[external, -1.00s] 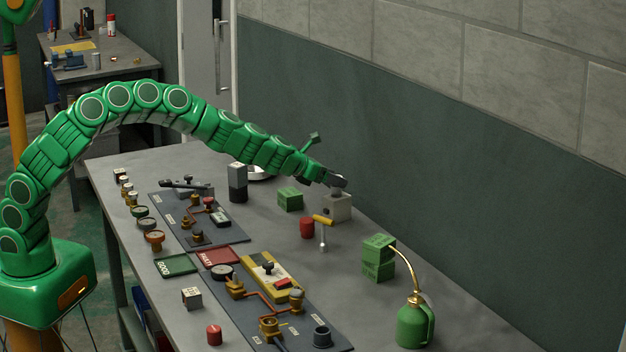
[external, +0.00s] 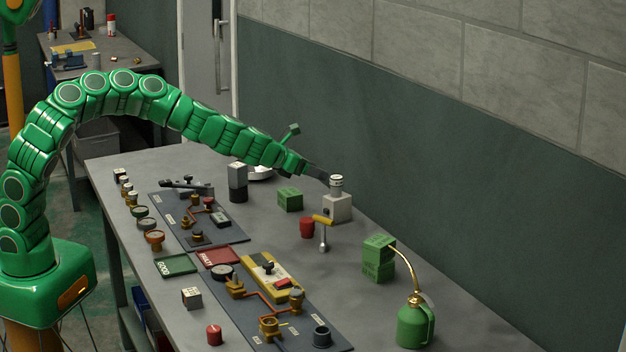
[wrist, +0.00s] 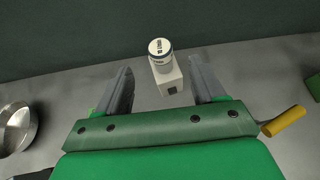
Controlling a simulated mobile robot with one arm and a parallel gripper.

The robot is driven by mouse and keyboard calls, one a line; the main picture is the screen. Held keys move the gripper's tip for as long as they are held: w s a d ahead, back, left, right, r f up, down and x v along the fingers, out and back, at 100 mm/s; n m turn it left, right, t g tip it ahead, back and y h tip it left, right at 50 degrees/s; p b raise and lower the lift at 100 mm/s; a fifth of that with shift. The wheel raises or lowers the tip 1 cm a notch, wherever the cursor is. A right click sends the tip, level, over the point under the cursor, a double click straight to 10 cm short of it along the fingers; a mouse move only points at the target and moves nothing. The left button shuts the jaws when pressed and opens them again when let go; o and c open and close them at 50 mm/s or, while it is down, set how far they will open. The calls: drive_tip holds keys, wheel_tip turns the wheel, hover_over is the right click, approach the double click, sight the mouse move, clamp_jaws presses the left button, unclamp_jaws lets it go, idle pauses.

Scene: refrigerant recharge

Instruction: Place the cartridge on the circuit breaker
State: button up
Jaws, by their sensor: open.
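The cartridge (external: 336,182) is a short pale cylinder with a light, printed top. It stands upright on top of a white box (external: 337,208), which I take to be the circuit breaker. In the wrist view the cartridge (wrist: 160,54) rests on the box (wrist: 167,82), which has a dark square on its near face. My gripper (external: 327,178) is open, just left of the cartridge in the external view. In the wrist view the fingers (wrist: 160,68) are spread wide, with clear gaps to either side of the cartridge and box.
A yellow-handled tool (external: 323,220) and a red cup-like piece (external: 307,228) are close in front of the box. A green block (external: 290,199) is to its left, and stacked green blocks (external: 378,258) and an oil can (external: 415,322) are nearer. A metal bowl (wrist: 17,128) shows at left.

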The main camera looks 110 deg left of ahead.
drive_tip(key=shift+v, duration=1.65)
